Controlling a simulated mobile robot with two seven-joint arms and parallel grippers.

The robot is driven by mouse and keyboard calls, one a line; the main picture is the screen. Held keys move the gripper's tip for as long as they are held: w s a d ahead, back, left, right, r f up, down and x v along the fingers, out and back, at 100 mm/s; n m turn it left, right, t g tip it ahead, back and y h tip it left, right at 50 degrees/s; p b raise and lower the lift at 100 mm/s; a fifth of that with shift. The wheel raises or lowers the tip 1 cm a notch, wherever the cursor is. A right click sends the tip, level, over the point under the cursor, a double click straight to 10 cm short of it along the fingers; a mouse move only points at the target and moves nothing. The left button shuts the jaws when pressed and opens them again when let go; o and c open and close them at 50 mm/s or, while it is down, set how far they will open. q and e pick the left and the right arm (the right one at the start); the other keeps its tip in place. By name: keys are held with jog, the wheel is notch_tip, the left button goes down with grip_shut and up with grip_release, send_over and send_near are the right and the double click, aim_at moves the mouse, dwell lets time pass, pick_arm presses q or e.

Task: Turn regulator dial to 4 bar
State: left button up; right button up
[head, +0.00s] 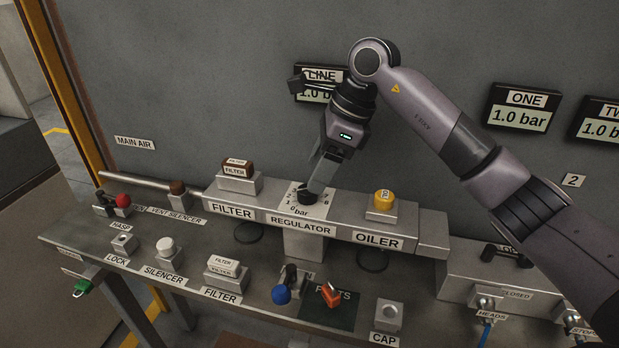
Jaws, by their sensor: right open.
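The regulator dial is a black knob (307,198) on a white scale plate (321,209) marked in bar, on top of the metal block labelled REGULATOR. The numbers at the left and right of the scale partly show. The scale's far part is hidden behind my right gripper. My right gripper (314,184) points down at the knob from above, with its fingertips at or just over it. It is open; I cannot tell whether the fingers touch the knob. The LINE display (312,97) is partly covered by my arm and reads about 1.0 bar. My left gripper is not in view.
A FILTER unit (238,184) stands left of the regulator and a yellow-topped OILER (382,207) right of it. The front shelf holds a blue-ball lever (282,294), an orange part (331,294) and a CAP block (389,314). The ONE display (520,116) reads 1.0 bar.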

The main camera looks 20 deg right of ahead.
aim_at(307, 194)
jog(key=shift+x, duration=2)
jog(key=c, duration=1)
jog(key=shift+c, duration=0.2)
